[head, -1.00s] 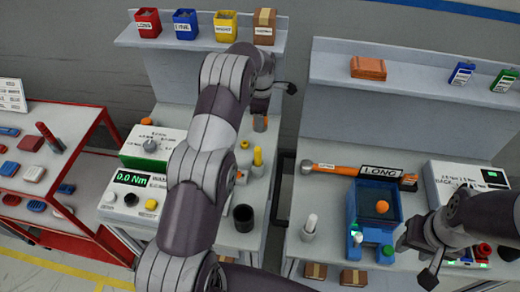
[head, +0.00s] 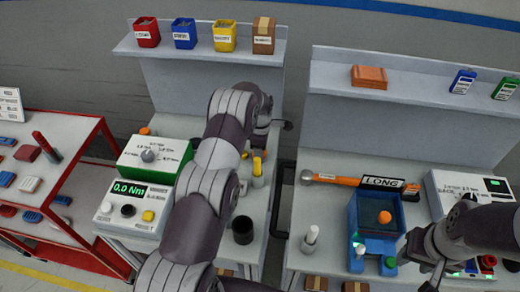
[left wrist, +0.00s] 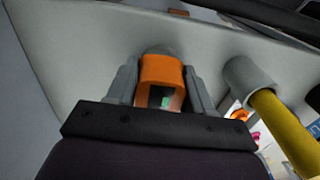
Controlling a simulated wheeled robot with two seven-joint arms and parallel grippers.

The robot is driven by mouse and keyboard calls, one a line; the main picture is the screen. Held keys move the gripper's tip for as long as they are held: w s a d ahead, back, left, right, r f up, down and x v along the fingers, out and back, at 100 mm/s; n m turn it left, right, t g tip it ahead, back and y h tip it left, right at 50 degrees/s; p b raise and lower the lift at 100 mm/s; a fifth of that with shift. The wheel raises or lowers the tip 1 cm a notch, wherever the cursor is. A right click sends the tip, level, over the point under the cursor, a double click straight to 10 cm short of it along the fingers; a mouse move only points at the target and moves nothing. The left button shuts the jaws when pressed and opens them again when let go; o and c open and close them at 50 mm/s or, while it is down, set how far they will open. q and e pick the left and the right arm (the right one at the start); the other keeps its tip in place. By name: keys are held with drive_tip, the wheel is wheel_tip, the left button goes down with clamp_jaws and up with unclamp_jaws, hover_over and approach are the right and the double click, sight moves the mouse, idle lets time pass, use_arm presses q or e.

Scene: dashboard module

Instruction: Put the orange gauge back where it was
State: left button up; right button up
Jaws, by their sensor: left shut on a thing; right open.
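The orange gauge (left wrist: 158,82) is between the two grey fingers of my left gripper (left wrist: 160,92) in the left wrist view, with a small dark-and-green window on its near face. A grey rounded part shows just behind its top; I cannot tell whether the gauge sits in it. In the head view my left gripper (head: 262,128) is over the back of the left bench, and the arm hides the gauge there. My right gripper (head: 424,268) is open and empty at the front of the right bench.
A yellow-handled tool (left wrist: 284,130) stands in a grey holder (left wrist: 248,78) close beside my left gripper. A black cup (head: 242,230) and the torque display box (head: 134,207) are nearer.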

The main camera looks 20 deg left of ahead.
use_arm(q)
drive_tip(key=o, duration=1.2)
